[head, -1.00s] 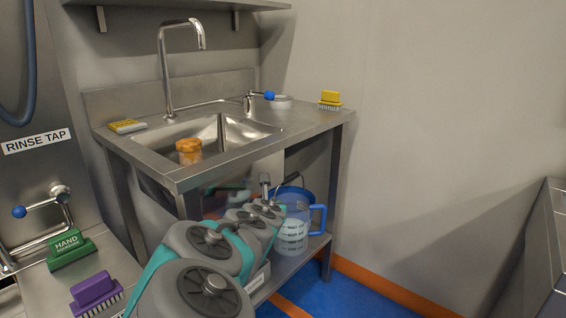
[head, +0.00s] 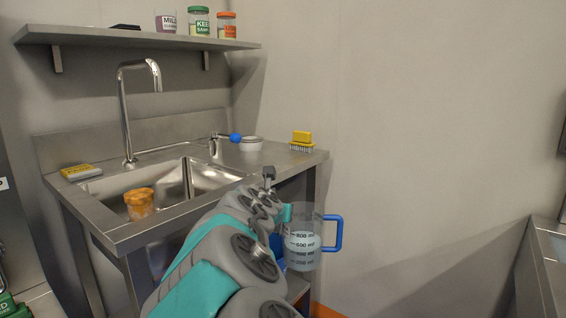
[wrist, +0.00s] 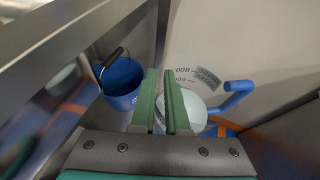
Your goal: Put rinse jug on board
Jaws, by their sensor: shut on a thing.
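The rinse jug (head: 304,250) is clear, with dark volume marks, a blue handle on its right and pale liquid inside. It hangs upright in front of the sink unit's right end. In the wrist view the jug (wrist: 196,106) shows right of the fingers, with its blue handle beyond. My gripper (head: 288,213) is shut on the jug's near left wall; its green fingers (wrist: 165,103) show in the wrist view. No separate board can be made out; the flat steel drainboard (head: 262,166) lies right of the sink basin, above and behind the jug.
A yellow brush (head: 302,141) and a white round dish (head: 251,144) stand on the drainboard. A tap lever with a blue knob (head: 235,138) is beside them. A blue bucket (wrist: 124,82) is below. A shelf (head: 140,36) hangs above.

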